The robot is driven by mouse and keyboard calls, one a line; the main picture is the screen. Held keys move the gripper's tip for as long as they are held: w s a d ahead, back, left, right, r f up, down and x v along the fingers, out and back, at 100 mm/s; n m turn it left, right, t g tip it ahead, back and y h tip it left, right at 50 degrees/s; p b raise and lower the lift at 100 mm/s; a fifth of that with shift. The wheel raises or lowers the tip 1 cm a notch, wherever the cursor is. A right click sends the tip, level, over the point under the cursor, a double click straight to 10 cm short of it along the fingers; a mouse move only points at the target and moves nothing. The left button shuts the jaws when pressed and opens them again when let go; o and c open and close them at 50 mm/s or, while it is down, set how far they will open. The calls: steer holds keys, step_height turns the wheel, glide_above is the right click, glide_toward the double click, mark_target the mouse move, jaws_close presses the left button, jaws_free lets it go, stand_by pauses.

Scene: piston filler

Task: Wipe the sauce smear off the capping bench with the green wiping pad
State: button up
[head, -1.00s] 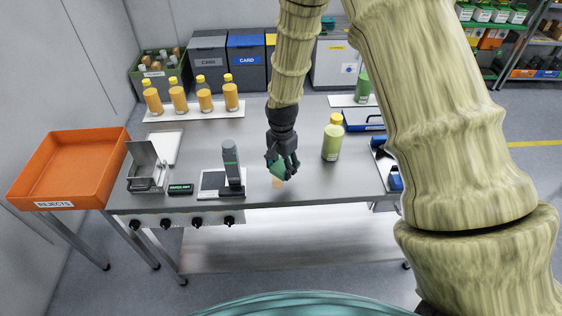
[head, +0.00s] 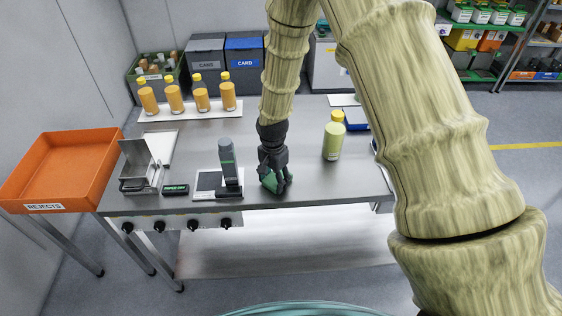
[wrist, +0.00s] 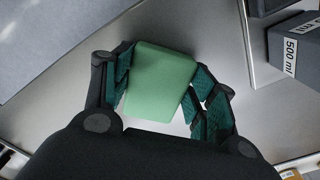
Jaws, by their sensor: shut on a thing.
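My gripper (head: 277,186) is shut on the green wiping pad (head: 268,181) and points down at the front middle of the capping bench (head: 310,187). The pad is low at the bench top; I cannot tell for sure whether it touches. In the wrist view the pad (wrist: 160,82) sits between the two dark green-padded fingers. No sauce smear shows in either view now; the spot where it lay is covered by the gripper and pad.
A yellow-capped bottle (head: 333,138) stands to the right. Several orange bottles (head: 201,98) line the back. An orange rejects tray (head: 62,170) is at far left. The bench's front edge is near.

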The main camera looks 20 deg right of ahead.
steer(key=shift+a, duration=0.3)
steer(key=shift+w+a+f, duration=0.1)
steer(key=shift+a+f, duration=0.1)
steer(key=shift+a, duration=0.05)
steer(key=shift+w+a+b, duration=0.1)
steer(key=shift+b, duration=0.3)
steer(key=shift+d+r, duration=0.15)
steer(key=shift+d, duration=0.05)
steer(key=shift+s+d+p, duration=0.3)
steer(key=shift+d+p, duration=0.05)
steer(key=shift+d, duration=0.3)
steer(key=shift+c, duration=0.3)
steer(key=shift+s+d, duration=0.2)
steer(key=shift+d, duration=0.85)
steer(key=shift+s+d+r+p, duration=0.1)
steer(key=shift+d+r+p, duration=0.1)
steer(key=shift+p, duration=0.25)
steer(key=shift+a+r+p, duration=0.15)
steer(key=shift+r+p, duration=2.1)
steer(key=shift+r, duration=1.7)
